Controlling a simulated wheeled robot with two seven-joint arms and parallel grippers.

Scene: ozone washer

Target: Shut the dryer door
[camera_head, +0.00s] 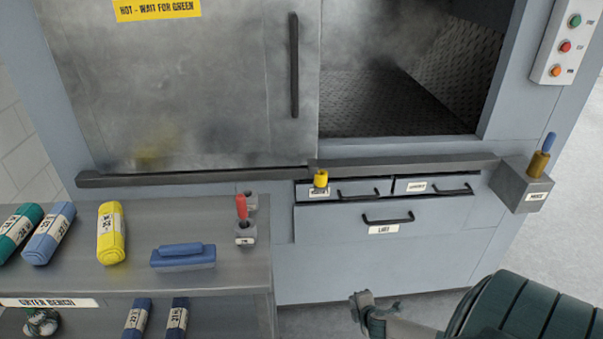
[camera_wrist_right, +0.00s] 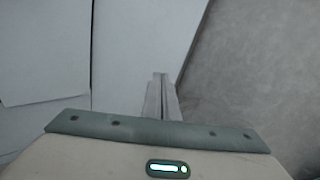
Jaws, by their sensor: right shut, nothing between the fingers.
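The dryer door (camera_head: 200,85) is a grey metal panel with a yellow "HOT - WAIT FOR GREEN" label and a black upright handle (camera_head: 294,65) near its right edge. It stands at the left, above a dark rail (camera_head: 200,177). To its right the dryer opening (camera_head: 400,85) is uncovered and shows a dark chamber with patterned metal walls. My right gripper (camera_head: 362,298) is low in front of the dryer, well below the handle and apart from it. Its fingers (camera_wrist_right: 160,92) are shut and empty in the right wrist view. My left gripper is not in view.
A bench (camera_head: 230,280) at the lower left carries rolled cloths (camera_head: 111,233), a blue block (camera_head: 183,257) and a red-handled item in a holder. Drawers (camera_head: 390,220) sit under the rail. A holder box (camera_head: 523,186) juts out at right, below a button panel (camera_head: 566,42).

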